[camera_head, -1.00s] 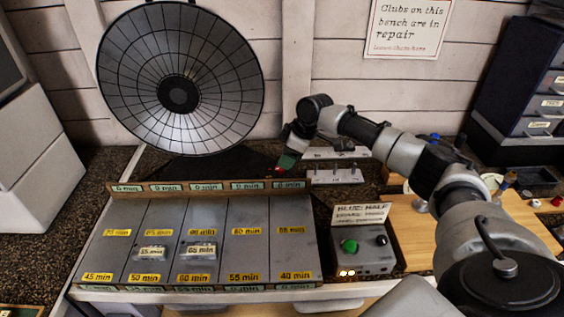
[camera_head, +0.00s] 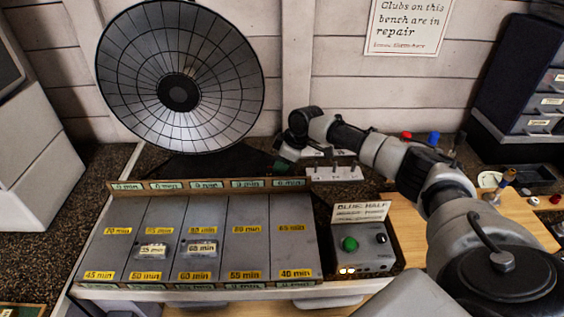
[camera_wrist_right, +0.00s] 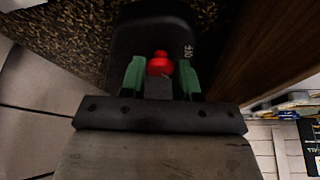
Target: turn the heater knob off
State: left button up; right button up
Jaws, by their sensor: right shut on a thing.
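The heater (camera_head: 215,85) is a big round dish with a wire grille. It stands at the back left on a dark base (camera_head: 200,164). Its red knob (camera_wrist_right: 159,62) shows in the right wrist view on the black base, beside a white "OFF" mark (camera_wrist_right: 189,48). My right gripper (camera_wrist_right: 160,78) has its green fingertips on both sides of the knob and is shut on it. In the head view the right gripper (camera_head: 284,160) is at the right end of the heater base, and the knob is hidden there. My left gripper is not in view.
A grey panel of labelled minute slots (camera_head: 250,215) lies in front of the heater. A control box (camera_head: 362,260) with a green button and black knob stands right of it. A metal rack (camera_head: 335,174) is just right of the gripper. A notice (camera_head: 405,25) hangs on the wall.

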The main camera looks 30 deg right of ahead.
jog(key=shift+n, duration=0.3)
jog(key=shift+w+f+n+g+y+b, duration=0.1)
jog(key=shift+n+g+y+b, duration=0.2)
jog(key=shift+n+b, duration=0.5)
jog(key=n+g+b, duration=0.1)
jog(key=n+b, duration=0.1)
jog(key=n, duration=0.1)
jog(key=shift+w+y, duration=0.1)
jog(key=shift+y, duration=0.2)
jog(key=n+g+b, duration=0.1)
jog(key=n+b, duration=0.1)
jog(key=n, duration=0.1)
jog(key=shift+w+n+g, duration=0.1)
jog(key=shift+n+g, duration=0.2)
jog(key=shift+n, duration=0.1)
jog(key=shift+n+g+b, duration=0.6)
jog(key=shift+n+b, duration=0.4)
jog(key=shift+n, duration=0.5)
jog(key=shift+d+r, duration=0.1)
jog(key=shift+r, duration=0.1)
jog(key=o, duration=0.9)
